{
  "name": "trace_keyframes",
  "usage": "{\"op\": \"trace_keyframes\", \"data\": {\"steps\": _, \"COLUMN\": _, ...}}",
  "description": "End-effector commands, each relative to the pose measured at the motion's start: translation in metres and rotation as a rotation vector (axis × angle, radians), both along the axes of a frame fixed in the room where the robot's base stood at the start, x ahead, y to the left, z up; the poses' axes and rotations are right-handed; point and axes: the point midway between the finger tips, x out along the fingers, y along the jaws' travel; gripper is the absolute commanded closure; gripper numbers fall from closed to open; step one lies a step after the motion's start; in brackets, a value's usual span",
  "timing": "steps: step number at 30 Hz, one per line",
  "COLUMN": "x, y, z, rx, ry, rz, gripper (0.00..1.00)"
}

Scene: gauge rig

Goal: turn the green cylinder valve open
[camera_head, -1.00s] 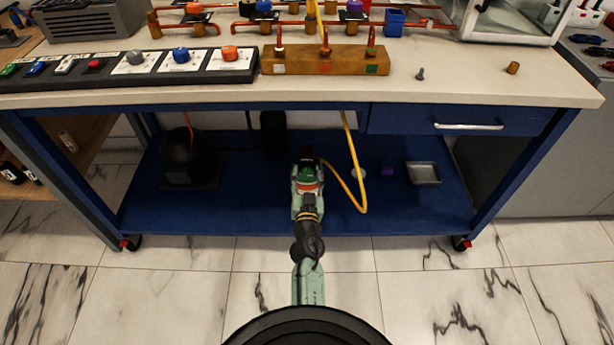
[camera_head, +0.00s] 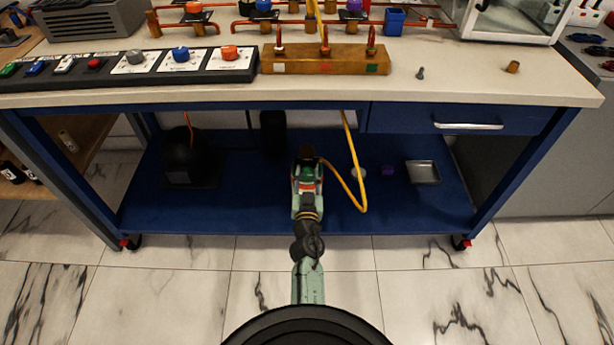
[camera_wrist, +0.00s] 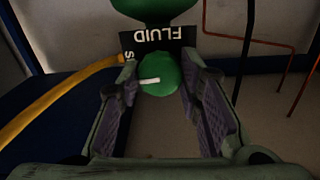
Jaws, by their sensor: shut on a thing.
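The green cylinder valve (camera_wrist: 160,76) is a round green knob with a white pointer mark. In the wrist view it sits between the two finger pads of my gripper (camera_wrist: 158,85), which is shut on it. The white mark lies nearly level in that view. Behind the knob is a green cylinder body (camera_wrist: 155,8) with a black label reading "FLUID" upside down. In the head view my gripper (camera_head: 307,172) is at the bench's lower shelf and mostly hides the valve and cylinder.
A yellow hose (camera_head: 352,170) loops just right of my gripper, and shows at left in the wrist view. The blue lower shelf (camera_head: 250,215) also holds a black object (camera_head: 185,155) and a metal tray (camera_head: 422,173). The worktop (camera_head: 460,75) overhangs the shelf.

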Motion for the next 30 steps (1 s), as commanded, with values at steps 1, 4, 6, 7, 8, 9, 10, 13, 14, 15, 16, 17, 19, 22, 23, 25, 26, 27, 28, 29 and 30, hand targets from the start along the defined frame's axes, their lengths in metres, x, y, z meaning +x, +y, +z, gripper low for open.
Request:
{"op": "trace_keyframes", "data": {"steps": 1, "x": 0.0006, "y": 0.0, "z": 0.0007, "rx": -0.023, "ry": -0.001, "rz": 0.0, "gripper": 0.95}}
{"op": "trace_keyframes", "data": {"steps": 4, "x": 0.0006, "y": 0.0001, "z": 0.0007, "rx": -0.087, "ry": -0.002, "rz": 0.0, "gripper": 0.95}}
{"op": "trace_keyframes", "data": {"steps": 6, "x": 0.0006, "y": 0.0002, "z": 0.0008, "rx": -0.143, "ry": -0.002, "rz": 0.0, "gripper": 0.95}}
{"op": "trace_keyframes", "data": {"steps": 7, "x": 0.0007, "y": 0.0002, "z": 0.0008, "rx": -0.169, "ry": -0.002, "rz": 0.0, "gripper": 0.95}}
{"op": "trace_keyframes", "data": {"steps": 8, "x": 0.0006, "y": 0.0002, "z": 0.0008, "rx": -0.196, "ry": -0.002, "rz": 0.0, "gripper": 0.95}}
{"op": "trace_keyframes", "data": {"steps": 9, "x": 0.0007, "y": 0.0002, "z": 0.0008, "rx": -0.231, "ry": -0.002, "rz": 0.0, "gripper": 0.95}}
{"op": "trace_keyframes", "data": {"steps": 10, "x": 0.0007, "y": 0.0003, "z": 0.0009, "rx": -0.26, "ry": -0.002, "rz": 0.0, "gripper": 0.95}}
{"op": "trace_keyframes", "data": {"steps": 13, "x": 0.0007, "y": 0.0003, "z": 0.001, "rx": -0.356, "ry": -0.002, "rz": 0.0, "gripper": 0.95}}
{"op": "trace_keyframes", "data": {"steps": 14, "x": 0.0007, "y": 0.0003, "z": 0.001, "rx": -0.385, "ry": -0.002, "rz": 0.0, "gripper": 0.95}}
{"op": "trace_keyframes", "data": {"steps": 15, "x": 0.0008, "y": 0.0004, "z": 0.001, "rx": -0.423, "ry": -0.002, "rz": 0.0, "gripper": 0.95}}
{"op": "trace_keyframes", "data": {"steps": 16, "x": 0.0008, "y": 0.0004, "z": 0.001, "rx": -0.451, "ry": -0.002, "rz": 0.0, "gripper": 0.95}}
{"op": "trace_keyframes", "data": {"steps": 17, "x": 0.0008, "y": 0.0004, "z": 0.0011, "rx": -0.48, "ry": -0.002, "rz": 0.0, "gripper": 0.95}}
{"op": "trace_keyframes", "data": {"steps": 19, "x": 0.0008, "y": 0.0004, "z": 0.0011, "rx": -0.546, "ry": -0.002, "rz": 0.0, "gripper": 0.95}}
{"op": "trace_keyframes", "data": {"steps": 22, "x": 0.0008, "y": 0.0005, "z": 0.0012, "rx": -0.641, "ry": -0.002, "rz": 0.0, "gripper": 0.95}}
{"op": "trace_keyframes", "data": {"steps": 23, "x": 0.0009, "y": 0.0005, "z": 0.0012, "rx": -0.67, "ry": -0.002, "rz": 0.0, "gripper": 0.95}}
{"op": "trace_keyframes", "data": {"steps": 25, "x": 0.0009, "y": 0.0005, "z": 0.0012, "rx": -0.736, "ry": -0.002, "rz": 0.0, "gripper": 0.95}}
{"op": "trace_keyframes", "data": {"steps": 26, "x": 0.0009, "y": 0.0005, "z": 0.0012, "rx": -0.765, "ry": -0.002, "rz": 0.0, "gripper": 0.95}}
{"op": "trace_keyframes", "data": {"steps": 27, "x": 0.0009, "y": 0.0005, "z": 0.0012, "rx": -0.803, "ry": -0.003, "rz": 0.0, "gripper": 0.95}}
{"op": "trace_keyframes", "data": {"steps": 28, "x": 0.0009, "y": 0.0006, "z": 0.0014, "rx": -0.832, "ry": -0.003, "rz": 0.0, "gripper": 0.95}}
{"op": "trace_keyframes", "data": {"steps": 29, "x": 0.0009, "y": 0.0005, "z": 0.0013, "rx": -0.86, "ry": -0.003, "rz": 0.0, "gripper": 0.95}}
{"op": "trace_keyframes", "data": {"steps": 30, "x": 0.0009, "y": 0.0006, "z": 0.0014, "rx": -0.898, "ry": -0.003, "rz": 0.0, "gripper": 0.95}}
